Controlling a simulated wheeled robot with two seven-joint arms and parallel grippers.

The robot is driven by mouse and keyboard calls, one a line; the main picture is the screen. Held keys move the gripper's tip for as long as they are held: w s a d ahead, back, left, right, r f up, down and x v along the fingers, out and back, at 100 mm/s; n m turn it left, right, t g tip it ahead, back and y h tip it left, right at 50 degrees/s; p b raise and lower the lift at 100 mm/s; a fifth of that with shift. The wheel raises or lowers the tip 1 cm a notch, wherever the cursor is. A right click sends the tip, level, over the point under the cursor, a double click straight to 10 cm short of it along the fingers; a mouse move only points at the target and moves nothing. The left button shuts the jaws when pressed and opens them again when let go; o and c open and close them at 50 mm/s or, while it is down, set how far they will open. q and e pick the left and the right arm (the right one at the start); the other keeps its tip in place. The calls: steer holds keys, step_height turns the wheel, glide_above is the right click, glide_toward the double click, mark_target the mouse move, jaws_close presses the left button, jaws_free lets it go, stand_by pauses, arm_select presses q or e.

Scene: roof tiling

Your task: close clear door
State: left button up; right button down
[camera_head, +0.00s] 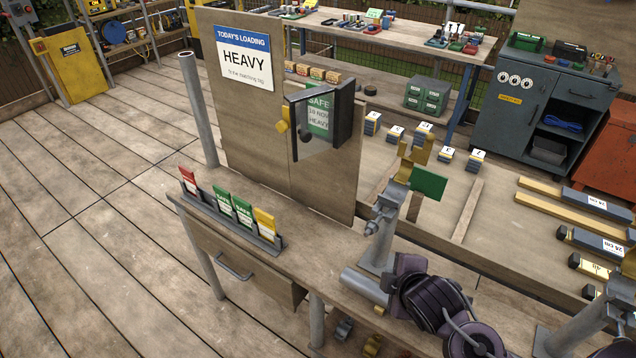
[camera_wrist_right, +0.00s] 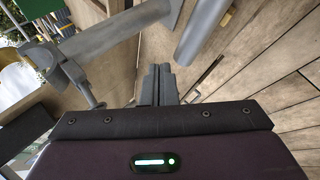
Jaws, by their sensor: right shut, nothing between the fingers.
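The clear door (camera_head: 297,128) is a see-through panel with dark edges and a dark round knob, on a dark holder (camera_head: 344,115) on the upright wooden board. It appears to stand out from the board at an angle; I cannot tell how wide the gap is. A green SAFE tag (camera_head: 319,112) shows in the holder. A yellow piece (camera_head: 283,112) sits by the door's left edge. My right gripper (camera_wrist_right: 160,75) is shut and empty in the right wrist view. My dark purple right arm is low and right of the door, well apart from it. My left gripper is out of view.
A grey post (camera_head: 377,248) with a gold clamp and green plate stands between my right arm and the board. A rack of coloured tags (camera_head: 235,218) lies along the bench (camera_head: 325,262). Another grey post (camera_head: 198,110) stands left of the board. Space before the door looks clear.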

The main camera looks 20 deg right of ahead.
mark_target(308, 138)
steer(key=w+a+r+n+t+y, duration=0.3)
steer(key=r+n+t+y, duration=0.1)
steer(key=r+n, duration=0.75)
steer(key=w+a+r+n+t+y, duration=0.2)
steer(key=w+r+n+t+y, duration=0.15)
steer(key=r+n, duration=0.85)
steer(key=w+a+n+b, duration=0.1)
steer(key=w+b, duration=0.1)
steer(key=w, duration=0.2)
steer(key=w+a+f+n+b, duration=0.1)
steer(key=w+a+b, duration=0.1)
steer(key=w, duration=0.2)
steer(key=w+a+f+n+t+b, duration=0.1)
steer(key=w+b, duration=0.1)
steer(key=w, duration=0.2)
steer(key=shift+w+a+f, duration=0.15)
steer(key=shift+w+f, duration=0.1)
steer(key=shift+w+a+f, duration=0.15)
steer(key=shift+w+a, duration=0.05)
steer(key=shift+w, duration=0.3)
